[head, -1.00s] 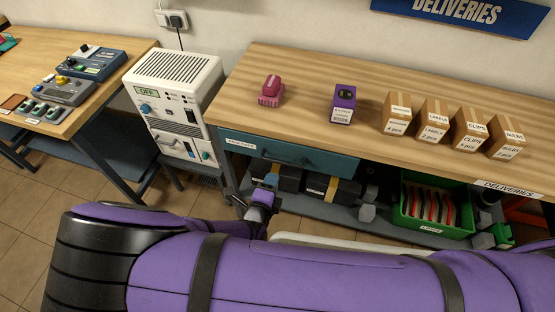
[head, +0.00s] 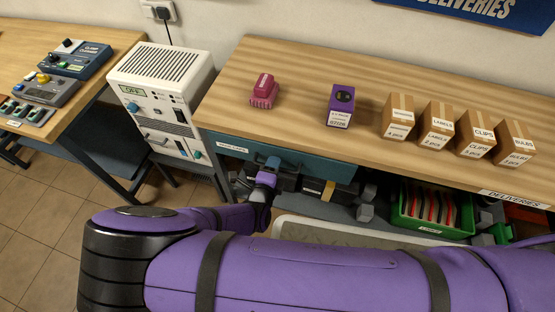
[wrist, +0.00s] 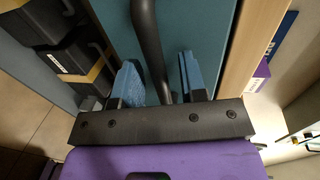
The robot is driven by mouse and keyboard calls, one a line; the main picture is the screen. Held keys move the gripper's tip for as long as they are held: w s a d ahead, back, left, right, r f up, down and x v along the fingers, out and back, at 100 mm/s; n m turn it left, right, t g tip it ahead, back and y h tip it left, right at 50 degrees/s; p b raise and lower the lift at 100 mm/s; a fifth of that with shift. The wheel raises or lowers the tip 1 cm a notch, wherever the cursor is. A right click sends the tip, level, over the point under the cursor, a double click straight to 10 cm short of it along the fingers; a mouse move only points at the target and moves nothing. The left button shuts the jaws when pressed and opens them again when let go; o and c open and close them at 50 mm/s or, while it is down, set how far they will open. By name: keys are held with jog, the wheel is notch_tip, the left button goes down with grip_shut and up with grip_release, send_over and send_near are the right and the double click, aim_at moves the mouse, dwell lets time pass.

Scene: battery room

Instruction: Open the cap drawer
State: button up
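The cap drawer is a wide teal drawer (head: 318,166) under the front edge of the wooden bench, with a white label at its left end. It looks shut. In the head view my gripper (head: 269,169) is at the drawer front and hides much of its handle. In the wrist view the dark bar handle (wrist: 147,35) runs down from the top across the teal drawer front (wrist: 205,25). My gripper (wrist: 160,78) is open, its two blue-padded fingers apart on either side of the handle's near end. I cannot tell whether either finger touches it.
Dark boxes (head: 328,191) and a green crate (head: 405,222) sit on the shelf below the drawer. A white cabinet (head: 160,95) stands close on the left. A pink object (head: 264,92), a purple box (head: 341,105) and several cartons (head: 437,124) stand on the bench top (head: 300,75).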

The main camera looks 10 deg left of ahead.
jog(key=shift+w, duration=0.1)
jog(key=shift+c, duration=0.2)
grip_shut()
